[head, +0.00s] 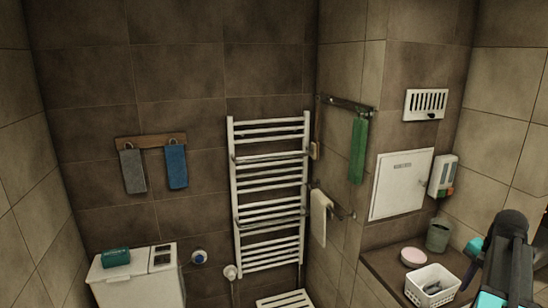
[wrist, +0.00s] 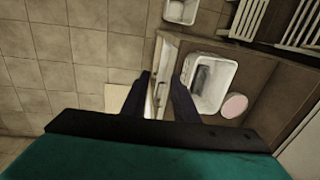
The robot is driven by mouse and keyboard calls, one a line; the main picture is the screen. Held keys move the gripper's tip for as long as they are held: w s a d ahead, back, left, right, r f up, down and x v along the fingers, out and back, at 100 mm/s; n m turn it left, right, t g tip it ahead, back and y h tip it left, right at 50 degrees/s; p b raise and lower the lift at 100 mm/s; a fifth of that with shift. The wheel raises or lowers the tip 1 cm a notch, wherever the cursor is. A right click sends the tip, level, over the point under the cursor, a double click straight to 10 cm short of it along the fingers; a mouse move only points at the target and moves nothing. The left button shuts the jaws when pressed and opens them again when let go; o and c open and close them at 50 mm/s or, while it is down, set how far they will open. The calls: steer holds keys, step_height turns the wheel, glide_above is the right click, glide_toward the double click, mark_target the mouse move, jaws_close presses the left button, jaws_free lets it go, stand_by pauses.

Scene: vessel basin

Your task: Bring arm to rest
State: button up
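My arm (head: 508,262), dark with teal parts, stands at the lower right of the head view, in front of the right-hand ledge. The fingertips cannot be made out there. In the wrist view my gripper (wrist: 161,78) shows two dark fingers with a clear gap between them. Nothing is held in the gap; the ledge's edge and a pale strip show behind it. The right finger overlaps the left side of a white basket (wrist: 222,72) in the picture; I cannot tell how far apart they are. The basket holds a grey item.
A brown ledge (head: 378,262) bears the white basket (head: 410,292), a pink round item (head: 413,257) and a grey-green cup (head: 439,235). A white towel radiator (head: 270,190) is on the back wall. A white cabinet (head: 110,285) with a teal item stands left.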

steer(key=w+a+f+n+g+y+b, duration=0.1)
steer(key=w+a+f+n+g+b, duration=0.3)
steer(key=a+f, duration=1.1)
steer(key=s+a+f+n+y, duration=0.1)
steer(key=s+a+f, duration=0.2)
steer(key=a+f, duration=1.3)
steer(key=s+a+f+n+g+h+b, duration=0.1)
steer(key=s+a+f+n, duration=0.4)
steer(key=s+f, duration=0.7)
steer(key=s+a+f+n+g+h+b, duration=0.1)
steer(key=s+a+f+n+g+b, duration=0.1)
steer(key=s+a+f+n, duration=0.3)
steer(key=shift+s+a+f+b, duration=0.8)
steer(key=shift+s+a+f, duration=1.25)
steer(key=shift+s+f, duration=1.95)
